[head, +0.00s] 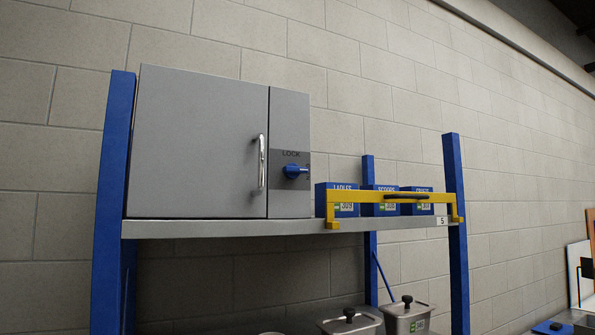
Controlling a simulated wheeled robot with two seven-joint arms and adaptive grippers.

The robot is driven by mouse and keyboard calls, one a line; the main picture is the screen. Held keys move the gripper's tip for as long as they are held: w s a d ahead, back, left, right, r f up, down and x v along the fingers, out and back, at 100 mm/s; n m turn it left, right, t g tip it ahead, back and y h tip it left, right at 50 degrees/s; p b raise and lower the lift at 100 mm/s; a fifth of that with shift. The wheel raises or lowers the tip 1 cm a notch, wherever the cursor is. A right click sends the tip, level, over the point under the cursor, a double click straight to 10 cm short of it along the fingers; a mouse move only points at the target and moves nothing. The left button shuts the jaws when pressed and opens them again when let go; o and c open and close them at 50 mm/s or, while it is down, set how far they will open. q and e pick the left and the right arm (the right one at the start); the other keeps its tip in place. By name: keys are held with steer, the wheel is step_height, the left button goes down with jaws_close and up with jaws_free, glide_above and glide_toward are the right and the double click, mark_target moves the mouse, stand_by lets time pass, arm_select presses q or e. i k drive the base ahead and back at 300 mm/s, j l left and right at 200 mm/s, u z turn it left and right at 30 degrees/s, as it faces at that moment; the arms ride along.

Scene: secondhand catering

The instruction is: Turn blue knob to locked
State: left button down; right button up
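The blue knob (294,171) sits on a dark panel marked LOCK on the right part of a grey cabinet (195,140). The knob's handle looks roughly horizontal; the small marks beside it are too small to read. The cabinet stands on a shelf, and its door looks closed, with a vertical chrome handle (261,164) left of the knob. Neither of my grippers shows in the head view.
Blue uprights (113,200) hold the grey shelf (230,228). Right of the cabinet, several blue boxes (341,200) stand behind a yellow bar (395,197) with a dark handle. Lidded metal containers (407,320) are below. The space before the knob is clear.

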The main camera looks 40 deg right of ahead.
mark_target(292, 170)
steer(key=k+j+z, duration=0.1)
steer(key=j+z, duration=0.25)
steer(key=k+j+z, duration=0.2)
steer(key=j+z, duration=0.15)
steer(key=k+j+z, duration=0.5)
steer(key=j+z, duration=0.15)
steer(key=i+j+z, duration=0.15)
steer(key=j, duration=0.4)
steer(key=j+z, duration=0.15)
steer(key=j, duration=0.4)
steer(key=i+j+z, duration=0.25)
steer(key=i+j, duration=0.65)
steer(key=l+u, duration=0.2)
steer(key=l, duration=0.2)
steer(key=k+l+u, duration=0.15)
steer(key=l, duration=0.2)
